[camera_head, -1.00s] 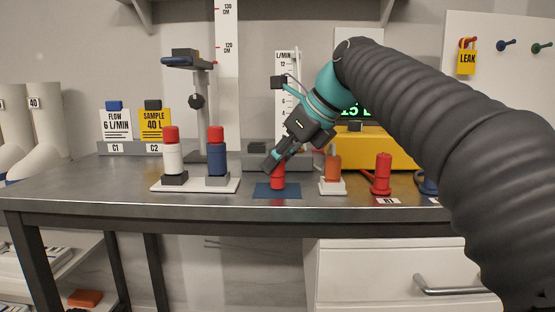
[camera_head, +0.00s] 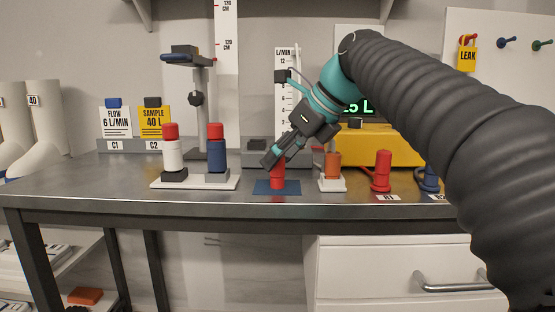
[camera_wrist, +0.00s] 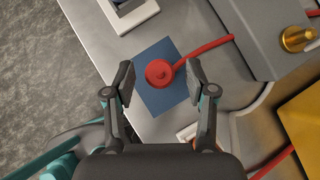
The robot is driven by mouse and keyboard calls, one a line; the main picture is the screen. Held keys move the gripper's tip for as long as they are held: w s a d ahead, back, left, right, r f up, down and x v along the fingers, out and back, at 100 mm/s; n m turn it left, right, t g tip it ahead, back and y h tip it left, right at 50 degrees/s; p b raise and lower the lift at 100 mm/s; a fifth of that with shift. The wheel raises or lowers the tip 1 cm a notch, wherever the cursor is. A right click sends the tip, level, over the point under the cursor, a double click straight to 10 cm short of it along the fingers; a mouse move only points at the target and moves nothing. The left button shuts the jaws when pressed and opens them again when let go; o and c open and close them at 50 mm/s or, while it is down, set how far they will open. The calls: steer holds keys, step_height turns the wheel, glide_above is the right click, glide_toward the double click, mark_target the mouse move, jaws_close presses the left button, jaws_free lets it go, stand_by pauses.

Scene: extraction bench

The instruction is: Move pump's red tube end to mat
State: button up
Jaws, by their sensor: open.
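The red tube end (camera_head: 277,178) stands on the blue mat (camera_head: 290,188) at the front of the bench. In the wrist view the red end (camera_wrist: 158,73) is a round red cap over the mat (camera_wrist: 151,98), with a red tube running off to the upper right. My gripper (camera_head: 268,162) is just above the red end in the head view. In the wrist view my gripper (camera_wrist: 160,80) is open, one finger on each side of the cap, with gaps between. The pump cannot be told for certain; a yellow unit (camera_head: 372,150) stands partly hidden behind my arm.
A white tray (camera_head: 195,186) with a white and a blue red-capped cylinder stands left of the mat. An orange piece on a white base (camera_head: 332,186) and a red fitting (camera_head: 382,172) stand to the right. A grey box (camera_wrist: 262,40) with a brass fitting is close by.

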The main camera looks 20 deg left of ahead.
steer(key=v, duration=1)
steer(key=shift+d+r, duration=0.2)
steer(key=shift+d, duration=0.1)
steer(key=shift+s, duration=0.2)
